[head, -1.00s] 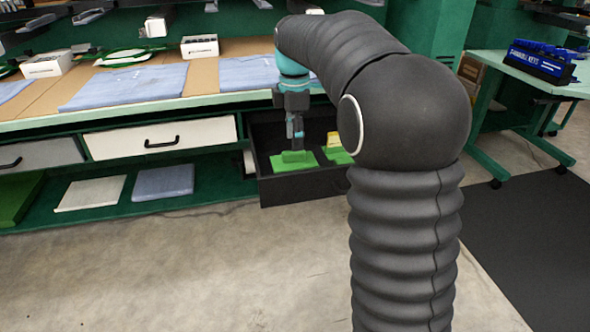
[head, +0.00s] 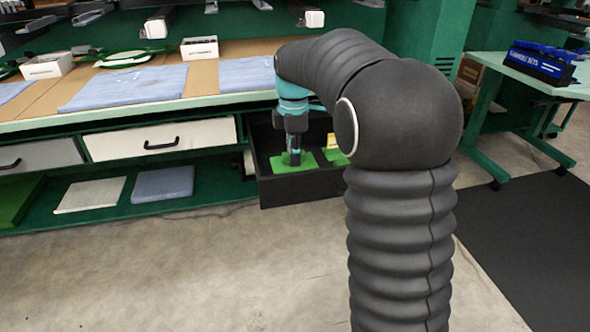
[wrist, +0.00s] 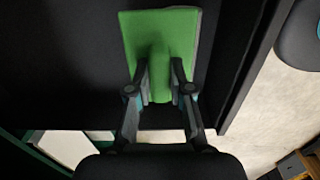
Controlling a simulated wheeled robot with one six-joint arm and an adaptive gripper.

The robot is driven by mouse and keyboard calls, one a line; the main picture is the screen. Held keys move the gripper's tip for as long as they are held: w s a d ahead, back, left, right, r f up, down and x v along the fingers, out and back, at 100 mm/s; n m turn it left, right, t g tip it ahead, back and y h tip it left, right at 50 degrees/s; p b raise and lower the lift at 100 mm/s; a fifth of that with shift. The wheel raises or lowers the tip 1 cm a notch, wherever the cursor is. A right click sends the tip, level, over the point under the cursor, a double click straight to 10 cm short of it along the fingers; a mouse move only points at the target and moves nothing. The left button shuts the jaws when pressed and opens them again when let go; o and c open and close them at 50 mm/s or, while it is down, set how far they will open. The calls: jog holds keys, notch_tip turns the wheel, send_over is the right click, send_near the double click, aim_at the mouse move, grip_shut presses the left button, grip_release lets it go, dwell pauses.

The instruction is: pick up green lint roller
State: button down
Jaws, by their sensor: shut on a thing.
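The green lint roller (head: 308,159) lies in the open dark drawer under the worktable. In the wrist view it shows as a flat green piece (wrist: 183,28) with a raised green ridge in its middle. My gripper (head: 294,160) points down into the drawer. In the wrist view its fingers (wrist: 161,82) are shut on the raised ridge, one on each side. The roller appears to rest on the drawer floor; I cannot tell whether it is lifted at all.
A second green thing (head: 338,157) with a yellow part lies just right of it in the drawer. The drawer's front wall (head: 300,190) stands near my gripper. The worktable (head: 215,72) overhangs behind, holding folded blue cloths (head: 125,87). The floor in front is clear.

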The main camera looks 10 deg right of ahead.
jog(key=shift+r, duration=0.1)
notch_tip(320, 180, up, 10)
jog(key=shift+f+p, duration=0.1)
jog(key=shift+p, duration=0.55)
dwell(0.5)
